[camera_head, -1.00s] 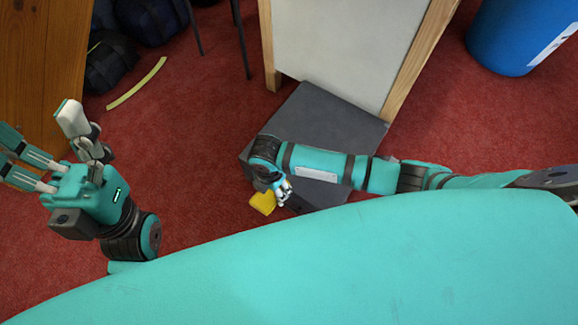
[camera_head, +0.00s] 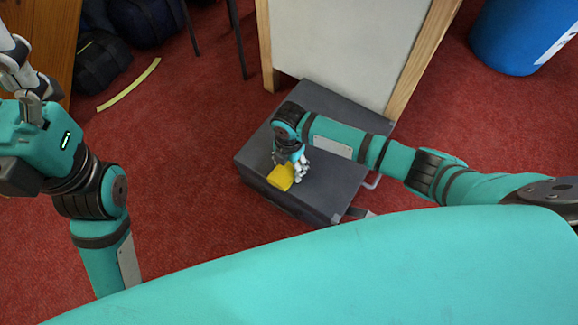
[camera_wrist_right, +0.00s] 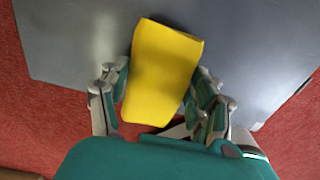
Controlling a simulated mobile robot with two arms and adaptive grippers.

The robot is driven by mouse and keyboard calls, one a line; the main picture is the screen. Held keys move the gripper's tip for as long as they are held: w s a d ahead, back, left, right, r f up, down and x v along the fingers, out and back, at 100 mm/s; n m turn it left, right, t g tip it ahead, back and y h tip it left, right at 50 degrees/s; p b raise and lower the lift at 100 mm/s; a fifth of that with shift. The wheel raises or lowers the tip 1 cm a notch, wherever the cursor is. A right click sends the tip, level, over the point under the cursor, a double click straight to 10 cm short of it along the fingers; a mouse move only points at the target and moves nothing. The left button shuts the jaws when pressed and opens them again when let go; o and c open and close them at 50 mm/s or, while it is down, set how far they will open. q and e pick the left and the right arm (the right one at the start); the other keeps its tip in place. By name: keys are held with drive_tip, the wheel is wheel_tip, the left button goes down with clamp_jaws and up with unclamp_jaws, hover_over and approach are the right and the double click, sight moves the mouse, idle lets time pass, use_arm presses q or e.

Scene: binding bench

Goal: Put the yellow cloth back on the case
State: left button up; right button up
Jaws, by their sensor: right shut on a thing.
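The yellow cloth (camera_head: 281,177) is a small folded block in my right gripper (camera_head: 290,168), over the near left part of the dark grey case (camera_head: 335,187). In the right wrist view the cloth (camera_wrist_right: 163,75) sits between the fingers of my right gripper (camera_wrist_right: 160,92), which are shut on it. The case's grey top (camera_wrist_right: 255,45) spreads behind it; I cannot tell whether the cloth touches it. My left gripper (camera_head: 28,85) is at the far left, partly cut off by the frame edge, away from the case. Its fingers are too cut off to judge.
A white board with a wooden frame (camera_head: 345,45) stands behind the case. A blue bin (camera_head: 515,35) is at the upper right. Dark bags (camera_head: 100,65) and a yellow strip (camera_head: 130,85) lie at the upper left. Red carpet (camera_head: 190,150) is clear left of the case.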

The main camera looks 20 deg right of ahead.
drive_tip(key=o, duration=1.1)
drive_tip(key=shift+f, duration=0.1)
